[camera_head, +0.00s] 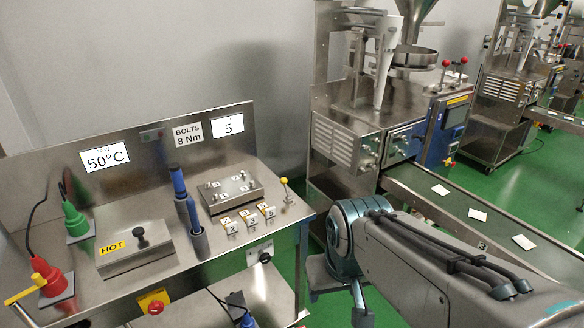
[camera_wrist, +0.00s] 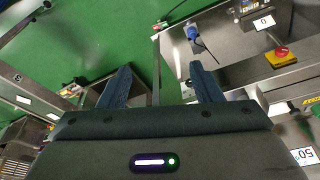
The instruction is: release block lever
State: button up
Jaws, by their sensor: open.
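A small lever with a yellow ball knob (camera_head: 284,181) stands at the right end of the steel workbench, beside a metal block (camera_head: 231,193) with numbered positions on top. The lever leans slightly left at its top. My gripper (camera_wrist: 162,82) is open in the wrist view, its two blue-grey fingers apart with nothing between them. It points down over green floor and the bench side. In the head view my arm covers the lower right, and the fingertips cannot be made out clearly. I cannot pick out the lever in the wrist view.
Numbered yellow-and-white tags (camera_head: 248,217) stand before the block. Blue-handled tools (camera_head: 187,200), a HOT box (camera_head: 135,248) and red (camera_head: 54,282) and green (camera_head: 75,221) tools occupy the bench. A red stop button (camera_head: 154,305) is on its front. A conveyor (camera_head: 455,210) with white packets runs right.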

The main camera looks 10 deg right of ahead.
aim_at(283, 181)
jog(key=z, duration=0.5)
jog(key=i, duration=1.3)
jog(key=u, duration=0.85)
